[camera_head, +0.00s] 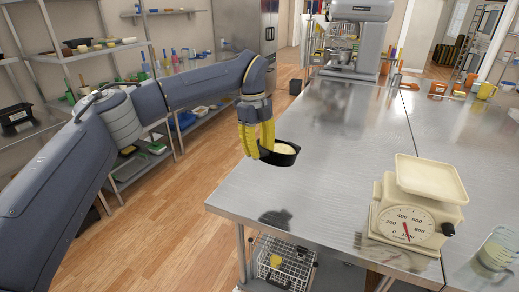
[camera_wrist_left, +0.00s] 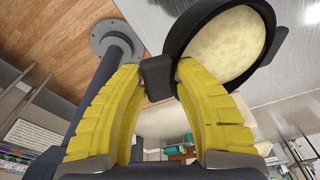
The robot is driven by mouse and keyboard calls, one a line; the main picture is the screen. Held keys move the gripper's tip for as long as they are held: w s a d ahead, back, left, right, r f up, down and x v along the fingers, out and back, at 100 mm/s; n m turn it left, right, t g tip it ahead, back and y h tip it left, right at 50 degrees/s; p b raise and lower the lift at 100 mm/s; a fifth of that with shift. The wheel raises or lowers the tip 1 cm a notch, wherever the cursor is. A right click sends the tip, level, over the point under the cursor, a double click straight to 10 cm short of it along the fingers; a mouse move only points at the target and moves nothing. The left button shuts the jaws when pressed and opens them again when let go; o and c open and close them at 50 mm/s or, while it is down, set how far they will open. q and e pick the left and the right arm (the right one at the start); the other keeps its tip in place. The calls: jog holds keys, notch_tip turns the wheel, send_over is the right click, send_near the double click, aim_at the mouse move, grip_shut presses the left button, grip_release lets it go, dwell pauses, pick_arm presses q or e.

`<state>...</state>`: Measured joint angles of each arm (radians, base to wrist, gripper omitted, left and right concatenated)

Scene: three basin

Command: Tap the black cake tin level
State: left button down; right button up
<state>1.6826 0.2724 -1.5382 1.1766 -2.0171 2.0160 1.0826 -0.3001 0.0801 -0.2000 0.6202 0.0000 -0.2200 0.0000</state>
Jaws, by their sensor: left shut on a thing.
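The black cake tin (camera_head: 287,159) holds a pale filling and shows near the left edge of the steel table (camera_head: 330,205). My left gripper (camera_head: 262,153) has its yellow fingers at the tin's left side. In the left wrist view the two fingers (camera_wrist_left: 158,80) are shut on a black tab at the rim of the tin (camera_wrist_left: 268,58). A dark reflection lies on the table well below the tin, so the tin appears held above the surface. My right gripper is not in view.
A cream kitchen scale (camera_head: 412,210) stands at the right front of the table. A stand mixer (camera_head: 358,40) is at the back, with cups and jars (camera_head: 485,91) at the back right. The table's middle is clear. A wire basket (camera_head: 283,262) sits below.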

pick_arm(q)
jog(key=shift+f, duration=0.1)
jog(key=shift+t+h, duration=0.3)
jog(key=shift+t, duration=0.2)
jog(key=shift+w+d+f, duration=0.1)
jog(key=shift+w+f, duration=0.05)
jog(key=shift+f, duration=3.45)
jog(key=shift+w+d+f, duration=0.1)
jog(key=shift+w+f, duration=0.05)
jog(key=shift+f, duration=3.4)
notch_tip(320, 180, down, 2)
jog(key=shift+s+f, duration=0.1)
jog(key=shift+f, duration=0.1)
jog(key=shift+a, duration=0.1)
jog(key=shift+s+a+r+t+h, duration=0.2)
jog(key=shift+r+t+h, duration=0.2)
jog(key=shift+r, duration=0.05)
